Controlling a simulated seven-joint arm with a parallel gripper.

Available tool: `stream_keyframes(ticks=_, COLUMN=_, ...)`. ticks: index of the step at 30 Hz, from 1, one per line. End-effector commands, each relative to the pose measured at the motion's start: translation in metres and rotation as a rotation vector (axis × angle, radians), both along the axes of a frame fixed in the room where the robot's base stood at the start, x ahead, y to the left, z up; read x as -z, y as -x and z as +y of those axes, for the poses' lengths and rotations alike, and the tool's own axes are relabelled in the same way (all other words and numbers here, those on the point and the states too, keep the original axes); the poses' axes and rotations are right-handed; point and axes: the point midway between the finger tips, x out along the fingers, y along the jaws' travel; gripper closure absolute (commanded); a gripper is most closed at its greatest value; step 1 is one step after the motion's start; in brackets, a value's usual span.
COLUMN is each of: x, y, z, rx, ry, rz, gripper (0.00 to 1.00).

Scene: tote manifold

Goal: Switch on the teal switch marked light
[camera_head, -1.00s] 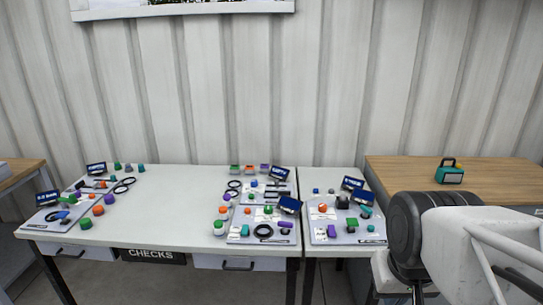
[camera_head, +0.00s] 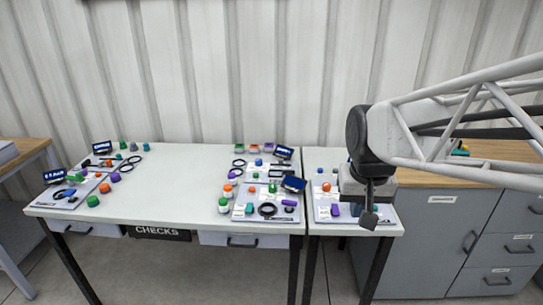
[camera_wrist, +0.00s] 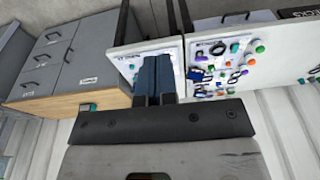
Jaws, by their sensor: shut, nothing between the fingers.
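My gripper (camera_head: 369,216) is shut and empty, above the front of the right table's panel (camera_head: 322,211). In the wrist view, its dark fingers (camera_wrist: 154,80) lie together over that panel's white surface. Labels are too small to read, so I cannot tell which part is the teal switch marked light. A teal block (camera_head: 249,208) shows on the front middle panel. Teal parts of the right panel seen a second ago are now hidden behind my gripper and wrist.
The right panel carries an orange knob (camera_head: 326,187) and a purple block (camera_head: 335,210). A black ring (camera_head: 267,209) and small blue screens (camera_head: 293,184) crowd the middle panels. Grey drawers (camera_head: 491,283) stand at right.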

Motion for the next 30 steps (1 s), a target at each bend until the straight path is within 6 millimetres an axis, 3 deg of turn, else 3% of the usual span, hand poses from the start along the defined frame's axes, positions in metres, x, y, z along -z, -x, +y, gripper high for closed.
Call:
stream_keyframes(ticks=17, x=0.006, y=-0.101, z=0.047, rx=-0.006, ry=-0.006, rz=0.045, gripper=1.00)
stream_keyframes(ticks=30, x=0.026, y=-0.173, z=0.092, rx=-0.009, ry=-0.007, rz=0.078, gripper=1.00)
